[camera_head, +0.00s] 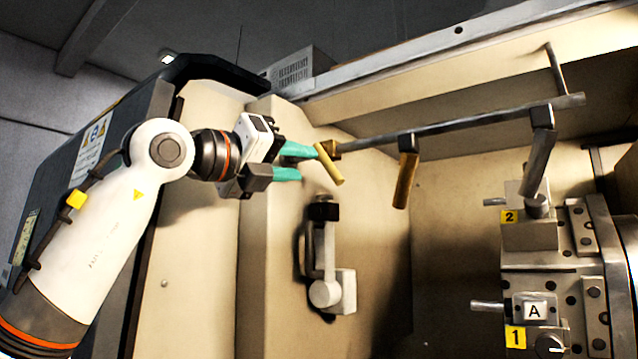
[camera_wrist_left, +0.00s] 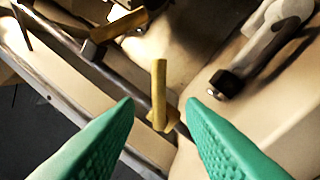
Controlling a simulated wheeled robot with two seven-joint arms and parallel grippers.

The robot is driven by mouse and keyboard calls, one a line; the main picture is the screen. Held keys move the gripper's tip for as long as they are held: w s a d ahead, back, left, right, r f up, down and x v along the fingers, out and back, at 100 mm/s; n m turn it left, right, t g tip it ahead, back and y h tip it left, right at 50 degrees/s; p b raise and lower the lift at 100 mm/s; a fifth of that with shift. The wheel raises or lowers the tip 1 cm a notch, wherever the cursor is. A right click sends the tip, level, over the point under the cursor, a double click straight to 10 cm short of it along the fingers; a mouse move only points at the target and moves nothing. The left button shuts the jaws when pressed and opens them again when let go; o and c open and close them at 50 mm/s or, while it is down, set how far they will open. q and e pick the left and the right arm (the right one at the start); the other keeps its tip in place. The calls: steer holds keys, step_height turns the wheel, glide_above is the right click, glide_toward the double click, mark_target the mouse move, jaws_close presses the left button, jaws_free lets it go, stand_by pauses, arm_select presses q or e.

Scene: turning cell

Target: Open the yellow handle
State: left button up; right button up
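A yellow handle (camera_head: 329,164) hangs from the near left end of a long grey bar (camera_head: 460,127). A second yellow handle (camera_head: 405,182) hangs farther right on the same bar. My left gripper (camera_head: 307,163) is open and empty, its green fingertips just left of the first yellow handle. In the left wrist view that handle (camera_wrist_left: 159,85) stands upright between and beyond the two green fingers (camera_wrist_left: 160,103); no contact is clear. The second yellow handle (camera_wrist_left: 120,25) shows farther off there. My right gripper is in neither view.
A grey handle (camera_head: 540,150) hangs at the bar's right. A jointed grey lever with a black end (camera_head: 325,250) is on the cream wall below my gripper. A machine block with labels 1, 2 and A (camera_head: 535,270) stands at right. Open room lies between wall and block.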

arm_select(q)
steer(key=v, duration=0.2)
steer(key=shift+s+a, duration=0.2)
steer(key=shift+s, duration=0.05)
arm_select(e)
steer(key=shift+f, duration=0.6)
